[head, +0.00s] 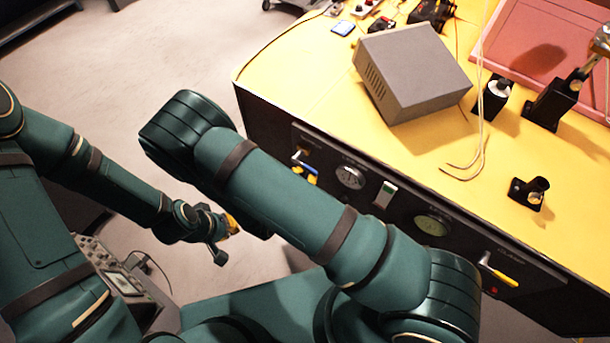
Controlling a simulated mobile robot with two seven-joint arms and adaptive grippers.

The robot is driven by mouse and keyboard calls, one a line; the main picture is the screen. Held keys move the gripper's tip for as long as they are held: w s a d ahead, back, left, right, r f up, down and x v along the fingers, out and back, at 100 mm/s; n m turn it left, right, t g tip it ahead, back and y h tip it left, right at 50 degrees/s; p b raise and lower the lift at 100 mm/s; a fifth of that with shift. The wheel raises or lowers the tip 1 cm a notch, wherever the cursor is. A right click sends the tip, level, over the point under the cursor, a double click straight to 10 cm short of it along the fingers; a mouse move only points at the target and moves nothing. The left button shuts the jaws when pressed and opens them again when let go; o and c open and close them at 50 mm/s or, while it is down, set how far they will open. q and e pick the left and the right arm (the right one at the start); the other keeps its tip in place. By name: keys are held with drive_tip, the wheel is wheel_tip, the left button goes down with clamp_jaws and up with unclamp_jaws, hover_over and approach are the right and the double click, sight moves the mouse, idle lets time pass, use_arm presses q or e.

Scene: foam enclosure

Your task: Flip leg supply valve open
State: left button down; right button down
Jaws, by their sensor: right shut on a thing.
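The yellow bench's dark front panel carries two lever valves. The panel lettering is too small to read surely, so I cannot tell which label is leg supply. My left gripper (228,239) hangs over the floor, away from the bench; its finger gap is unclear.
A grey box (412,72), black fixtures (527,192) and a pink tray (545,45) stand on the bench top.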

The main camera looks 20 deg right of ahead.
sight(316, 155)
drive_tip(key=shift+r, duration=0.1)
drive_tip(key=r, duration=0.2)
drive_tip(key=w+r, duration=0.1)
drive_tip(key=r, duration=0.1)
drive_tip(key=shift+d+r, duration=0.1)
drive_tip(key=shift+d, duration=0.05)
drive_tip(key=r, duration=0.3)
drive_tip(key=s+r, duration=0.1)
drive_tip(key=r, duration=0.1)
drive_tip(key=shift+r, duration=0.35)
